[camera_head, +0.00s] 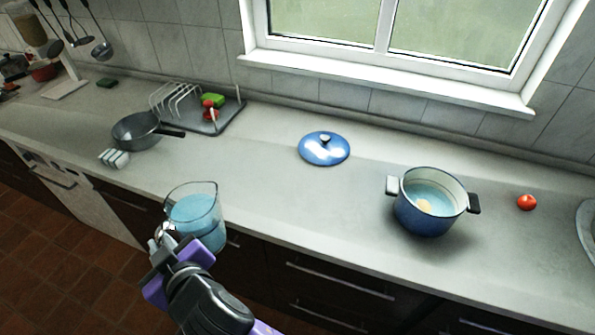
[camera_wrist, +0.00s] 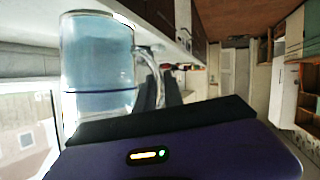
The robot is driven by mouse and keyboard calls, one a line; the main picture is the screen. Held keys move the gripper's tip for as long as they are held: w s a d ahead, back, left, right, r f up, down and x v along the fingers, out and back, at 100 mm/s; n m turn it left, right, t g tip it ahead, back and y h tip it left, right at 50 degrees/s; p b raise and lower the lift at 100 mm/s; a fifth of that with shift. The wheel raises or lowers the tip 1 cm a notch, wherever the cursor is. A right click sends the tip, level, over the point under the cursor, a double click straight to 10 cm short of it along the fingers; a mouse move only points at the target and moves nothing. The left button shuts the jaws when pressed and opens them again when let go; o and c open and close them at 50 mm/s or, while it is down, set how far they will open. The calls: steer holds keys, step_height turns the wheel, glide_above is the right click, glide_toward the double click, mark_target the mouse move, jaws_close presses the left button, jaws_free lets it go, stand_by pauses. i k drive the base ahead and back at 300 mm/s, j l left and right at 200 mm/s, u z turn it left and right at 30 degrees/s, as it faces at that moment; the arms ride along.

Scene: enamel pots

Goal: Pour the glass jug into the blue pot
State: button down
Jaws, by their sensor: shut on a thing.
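The glass jug (camera_head: 196,207) holds pale blue liquid and stands roughly upright in front of the counter's edge. My gripper (camera_head: 163,243) is shut on the jug at its handle side. In the wrist view the jug (camera_wrist: 97,60) fills the upper left, with its handle (camera_wrist: 150,70) towards my gripper; the finger contact is partly hidden. The blue pot (camera_head: 428,208) stands open on the counter to the right, well apart from the jug. It has a pale inside with bluish contents and a small yellowish thing in it.
A blue lid (camera_head: 324,148) lies on the counter (camera_head: 290,205) behind and left of the pot. A red tomato (camera_head: 527,202) is right of the pot. A grey pan (camera_head: 140,131) and a dish rack (camera_head: 185,103) stand at left. The counter between jug and pot is clear.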

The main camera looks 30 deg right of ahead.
mark_target(429, 201)
steer(key=i+j, duration=0.1)
steer(key=j, duration=0.25)
steer(key=i+j, duration=0.1)
steer(key=j, duration=0.25)
steer(key=i+j, duration=0.1)
steer(key=j, duration=0.2)
steer(key=i+j, duration=0.1)
steer(key=j, duration=0.25)
steer(key=j+z, duration=0.15)
steer(key=z, duration=0.25)
steer(key=j+z, duration=0.15)
steer(key=z, duration=1.25)
steer(key=i+j, duration=0.05)
